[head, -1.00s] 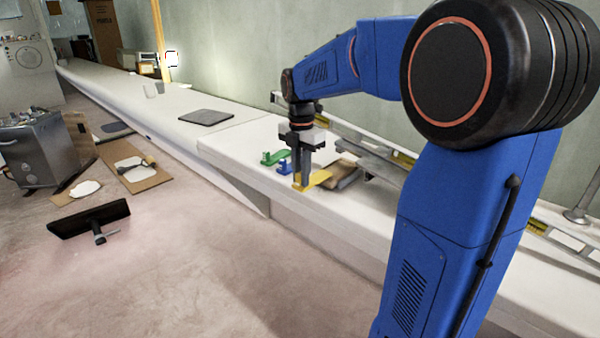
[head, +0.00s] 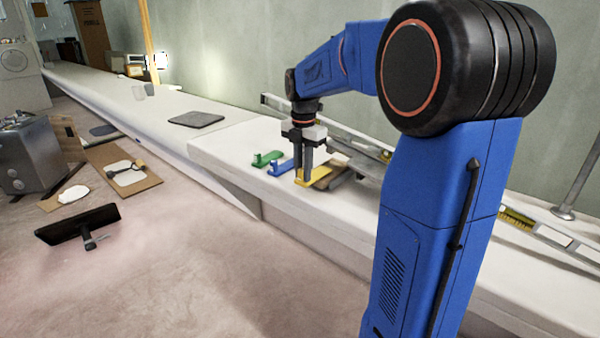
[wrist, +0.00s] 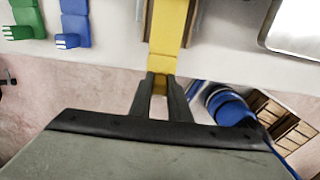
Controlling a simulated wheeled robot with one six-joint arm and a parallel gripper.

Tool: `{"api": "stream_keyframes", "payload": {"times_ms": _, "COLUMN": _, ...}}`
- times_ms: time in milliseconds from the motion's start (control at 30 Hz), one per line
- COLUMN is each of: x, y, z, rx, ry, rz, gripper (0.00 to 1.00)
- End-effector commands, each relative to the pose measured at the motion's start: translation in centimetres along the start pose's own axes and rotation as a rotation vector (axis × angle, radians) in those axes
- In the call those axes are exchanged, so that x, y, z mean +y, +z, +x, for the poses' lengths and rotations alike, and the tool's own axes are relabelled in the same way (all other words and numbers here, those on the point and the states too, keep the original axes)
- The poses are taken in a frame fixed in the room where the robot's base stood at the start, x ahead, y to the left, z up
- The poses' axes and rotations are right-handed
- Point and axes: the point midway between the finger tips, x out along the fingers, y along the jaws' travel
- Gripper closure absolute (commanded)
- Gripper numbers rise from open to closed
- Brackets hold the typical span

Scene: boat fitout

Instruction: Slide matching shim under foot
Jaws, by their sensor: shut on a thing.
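The yellow shim (head: 318,175) lies flat near the front edge of the white bench, with its raised tab toward the edge. My gripper (head: 304,178) points down and is shut on that tab. In the wrist view the fingers (wrist: 160,88) close on the near end of the yellow shim (wrist: 168,35). A blue shim (head: 281,167) and a green shim (head: 266,158) lie to its left; the wrist view shows the blue one (wrist: 75,20) and the green one (wrist: 28,18) too. I cannot make out the foot clearly.
A brown wooden piece (head: 332,178) lies right beside the yellow shim, with grey metal parts behind it. A long level (head: 330,128) runs along the wall side. A dark pad (head: 196,119) lies farther left on the bench. The bench's front edge drops to the floor.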

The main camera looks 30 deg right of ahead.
Motion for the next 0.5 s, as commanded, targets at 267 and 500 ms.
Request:
{"api": "stream_keyframes", "payload": {"times_ms": 267, "x": 0.0, "y": 1.3, "z": 0.1, "rx": 0.0, "ry": 0.0, "rz": 0.001, "gripper": 1.0}}
{"api": "stream_keyframes", "payload": {"times_ms": 500, "x": 0.0, "y": 2.5, "z": 0.2, "rx": 0.0, "ry": 0.0, "rz": 0.001, "gripper": 1.0}}
